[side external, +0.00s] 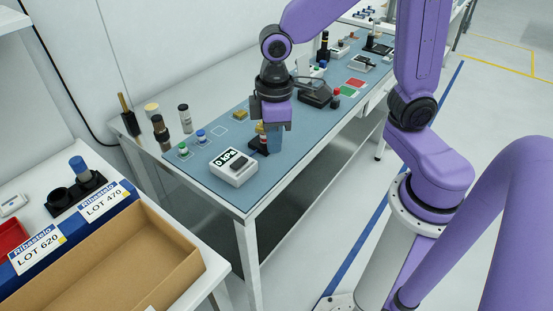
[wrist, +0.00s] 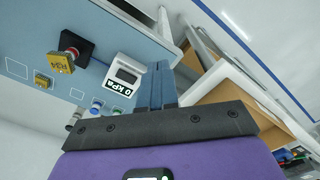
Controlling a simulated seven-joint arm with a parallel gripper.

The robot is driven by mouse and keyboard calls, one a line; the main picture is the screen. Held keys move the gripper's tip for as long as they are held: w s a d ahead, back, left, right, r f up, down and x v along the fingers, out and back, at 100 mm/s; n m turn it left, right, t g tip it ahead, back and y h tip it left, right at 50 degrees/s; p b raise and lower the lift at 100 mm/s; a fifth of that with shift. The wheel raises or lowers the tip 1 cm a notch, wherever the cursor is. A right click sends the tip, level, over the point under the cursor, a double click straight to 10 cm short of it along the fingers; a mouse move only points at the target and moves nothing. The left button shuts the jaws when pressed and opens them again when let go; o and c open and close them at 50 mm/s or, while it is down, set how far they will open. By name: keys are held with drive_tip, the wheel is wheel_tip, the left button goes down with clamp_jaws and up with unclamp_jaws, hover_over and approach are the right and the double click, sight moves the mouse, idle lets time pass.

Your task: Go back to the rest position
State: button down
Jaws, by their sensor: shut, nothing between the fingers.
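My gripper (side external: 273,140) is above the blue-grey bench mat (side external: 205,165), with its blue fingers together and pointing down. In the wrist view its fingers (wrist: 156,86) are side by side with nothing seen between them. A white gauge box (side external: 233,170) reading 0 kPa stands on the mat, left of and nearer than the gripper; it also shows in the wrist view (wrist: 126,72). A dark fixture (side external: 259,143) with a yellow-topped part is close beside the fingers in the side view, partly covered. In the wrist view this yellow part (wrist: 59,62) is apart from the fingers.
A loose gold piece (side external: 240,114), a green button (side external: 183,152) and a blue button (side external: 201,136) are on the mat. A dark device (side external: 316,94) is behind the gripper. Dark cylinders stand at the back left. A cardboard box (side external: 110,262) occupies the front-left table.

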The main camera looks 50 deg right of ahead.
drive_tip(key=s+d+r+n, duration=0.1)
drive_tip(key=s+d, duration=0.2)
drive_tip(key=s, duration=0.4)
drive_tip(key=s+d+n, duration=0.2)
drive_tip(key=s+d, duration=0.1)
drive_tip(key=s, duration=0.4)
drive_tip(key=shift+s+r+n, duration=0.3)
drive_tip(key=shift+s+r, duration=0.05)
drive_tip(key=shift+w+a, duration=0.1)
drive_tip(key=w+a+r+m, duration=0.1)
drive_tip(key=w+a+m, duration=0.2)
drive_tip(key=w+m, duration=2.3)
drive_tip(key=shift+w+a+m, duration=0.2)
drive_tip(key=shift+w+m, duration=0.1)
drive_tip(key=shift+m, duration=2)
